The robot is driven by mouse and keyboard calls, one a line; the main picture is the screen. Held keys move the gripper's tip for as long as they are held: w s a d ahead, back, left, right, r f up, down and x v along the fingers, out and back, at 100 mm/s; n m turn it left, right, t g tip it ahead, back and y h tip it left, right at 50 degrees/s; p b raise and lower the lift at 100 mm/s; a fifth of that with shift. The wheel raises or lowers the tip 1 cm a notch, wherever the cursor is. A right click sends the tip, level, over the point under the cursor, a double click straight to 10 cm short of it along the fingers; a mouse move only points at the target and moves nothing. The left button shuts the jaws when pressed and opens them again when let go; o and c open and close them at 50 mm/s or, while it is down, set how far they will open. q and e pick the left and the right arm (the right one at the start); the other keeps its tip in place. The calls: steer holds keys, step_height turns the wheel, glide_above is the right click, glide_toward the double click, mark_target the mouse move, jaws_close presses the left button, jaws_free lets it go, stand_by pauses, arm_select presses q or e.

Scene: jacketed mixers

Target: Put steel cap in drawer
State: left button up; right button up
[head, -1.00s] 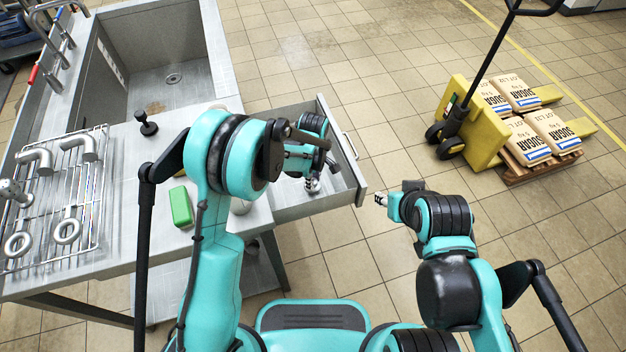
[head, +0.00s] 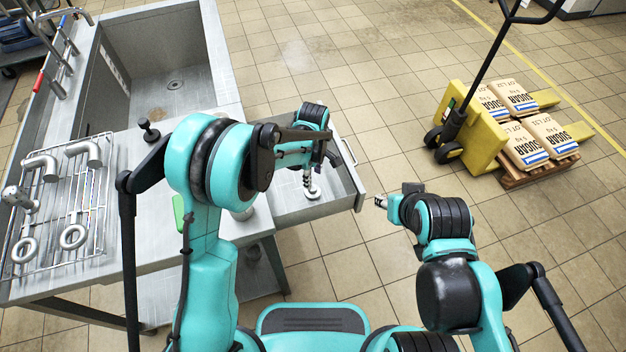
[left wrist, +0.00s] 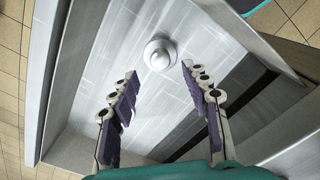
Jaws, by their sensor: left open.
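The steel cap (head: 314,192) is a small round pale metal piece on the floor of the open drawer (head: 322,209). In the left wrist view the cap (left wrist: 160,54) shows from above, with a round knob on it. My left gripper (head: 309,175) is over the drawer. In the left wrist view its fingers (left wrist: 158,71) are spread wide, with the cap beyond and between the tips and nothing held. My right gripper (head: 380,202) is to the right of the drawer, over the floor; its jaws are too small to read.
The steel counter carries a wire rack (head: 60,215) with pipe fittings, a black knobbed piece (head: 149,131) and a green block (head: 179,214) partly behind my arm. A sink (head: 165,55) lies behind. A yellow pallet truck (head: 470,125) with sugar sacks stands far right.

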arm_select(q)
steer(key=s+a+r+m+t, duration=0.1)
steer(key=s+a+r+m, duration=0.15)
steer(key=r, duration=0.35)
steer(key=s+a+r+m+t+p, duration=0.1)
steer(key=s+a+r, duration=0.1)
steer(key=a+r, duration=0.3)
steer(key=s+a+r+m+t, duration=0.1)
steer(key=s+a+r+m, duration=0.15)
steer(key=r, duration=0.45)
steer(key=s+a+r+m+t, duration=0.2)
steer(key=s+a+m+t, duration=0.2)
steer(key=s, duration=0.8)
steer(key=a+m, duration=0.2)
steer(key=a, duration=0.1)
steer(key=shift+a+r+m, duration=0.25)
steer(key=shift+a+m, duration=0.05)
steer(key=shift+a, duration=0.1)
